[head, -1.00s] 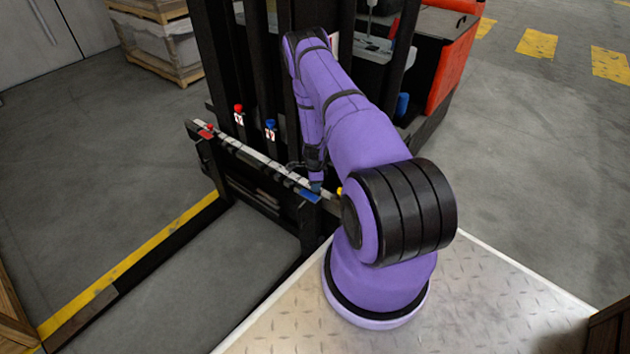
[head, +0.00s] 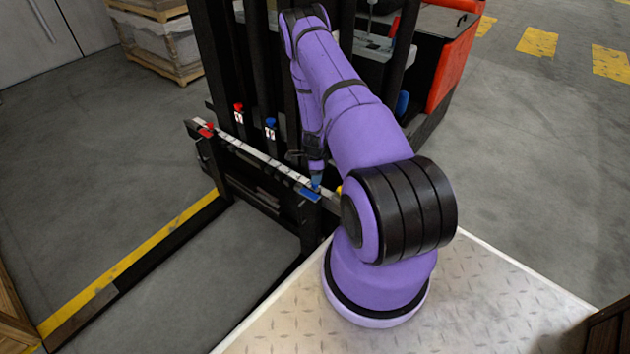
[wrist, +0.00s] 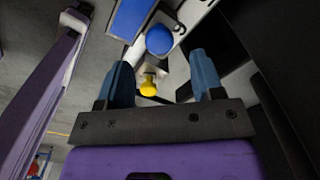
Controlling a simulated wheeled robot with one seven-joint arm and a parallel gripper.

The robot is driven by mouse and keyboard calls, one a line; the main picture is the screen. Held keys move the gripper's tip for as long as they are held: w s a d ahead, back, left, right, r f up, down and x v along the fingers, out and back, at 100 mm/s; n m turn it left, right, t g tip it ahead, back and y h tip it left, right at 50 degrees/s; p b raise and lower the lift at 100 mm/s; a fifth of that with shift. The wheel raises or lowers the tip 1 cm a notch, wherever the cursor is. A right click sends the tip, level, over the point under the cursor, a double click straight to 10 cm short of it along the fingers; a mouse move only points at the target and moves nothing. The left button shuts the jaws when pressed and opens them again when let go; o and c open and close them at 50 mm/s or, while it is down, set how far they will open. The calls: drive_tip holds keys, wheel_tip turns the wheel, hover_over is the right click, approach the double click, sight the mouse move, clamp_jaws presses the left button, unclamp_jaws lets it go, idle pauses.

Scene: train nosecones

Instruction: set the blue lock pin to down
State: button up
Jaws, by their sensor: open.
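A round blue knob (wrist: 159,40), apparently the blue lock pin, sits beside a blue plate (wrist: 132,18) on the pale bar in the wrist view. The blue plate also shows at the right end of the bar in the head view (head: 309,195). My gripper (wrist: 161,64) is open, its two blue fingers apart and pointing towards the knob, with nothing between the tips. In the head view my gripper (head: 316,181) is just above the bar's right end. The blue knob is hidden there, and I cannot tell the pin's position.
A yellow knob (wrist: 149,85) lies close below the blue one. A red knob (head: 239,107) and another blue knob (head: 270,123) stand on the mast. A red piece (head: 206,130) is at the bar's left end. Dark mast posts stand close behind my arm.

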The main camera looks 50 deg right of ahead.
drive_tip(key=shift+r, duration=2.8)
drive_tip(key=w+a+r+n+t, duration=0.1)
drive_tip(key=w+a+r+n, duration=0.2)
drive_tip(key=r, duration=0.8)
drive_tip(key=w+a+r+n+t, duration=0.1)
drive_tip(key=w+a+r+n, duration=0.3)
drive_tip(key=r, duration=0.6)
drive_tip(key=a+r+n, duration=0.1)
drive_tip(key=a+r, duration=0.5)
drive_tip(key=r, duration=0.5)
drive_tip(key=s+a+r+n+t+y, duration=0.1)
drive_tip(key=s+a+r+n, duration=0.2)
drive_tip(key=a+r, duration=0.35)
drive_tip(key=s+a+r+n, duration=0.3)
drive_tip(key=a+r, duration=0.1)
drive_tip(key=r, duration=0.6)
drive_tip(key=s+a+r+n, duration=0.4)
drive_tip(key=s, duration=0.5)
drive_tip(key=s+a+r+n+t, duration=0.1)
drive_tip(key=s+a+r+n, duration=0.3)
drive_tip(key=s, duration=0.5)
drive_tip(key=s+a+r+n+t+h, duration=0.1)
drive_tip(key=s+a+r+n, duration=0.2)
drive_tip(key=s, duration=0.5)
drive_tip(key=shift+s+a+r+n, duration=0.4)
drive_tip(key=shift+r+n, duration=0.2)
drive_tip(key=shift+r, duration=0.1)
